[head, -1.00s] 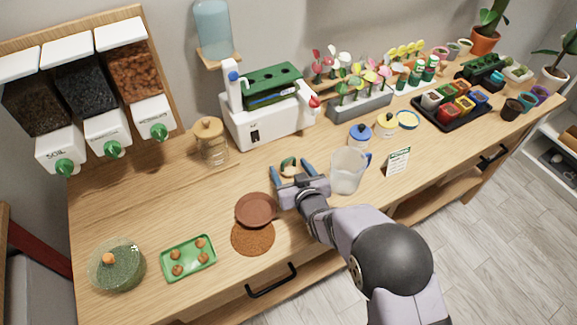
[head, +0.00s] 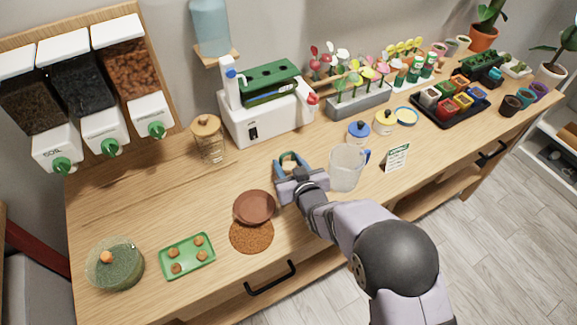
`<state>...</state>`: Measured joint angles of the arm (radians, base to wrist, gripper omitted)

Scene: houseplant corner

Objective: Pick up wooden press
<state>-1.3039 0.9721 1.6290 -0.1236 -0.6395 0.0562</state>
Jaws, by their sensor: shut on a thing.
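My gripper (head: 291,163) is over the middle of the wooden table, with its blue fingers pointing away from my arm toward the white machine. It is shut on a small tan thing, which I take to be the wooden press (head: 289,167). Only a little of the press shows between the fingers; the rest is hidden by the fingers and the gripper body. I cannot tell whether it touches the table.
A clear jug (head: 346,168) with a blue handle stands close at the right of my gripper. A brown saucer (head: 255,207) lies close at its left. The white machine (head: 266,112) is behind, and a glass jar with a wooden lid (head: 208,140) is at the back left.

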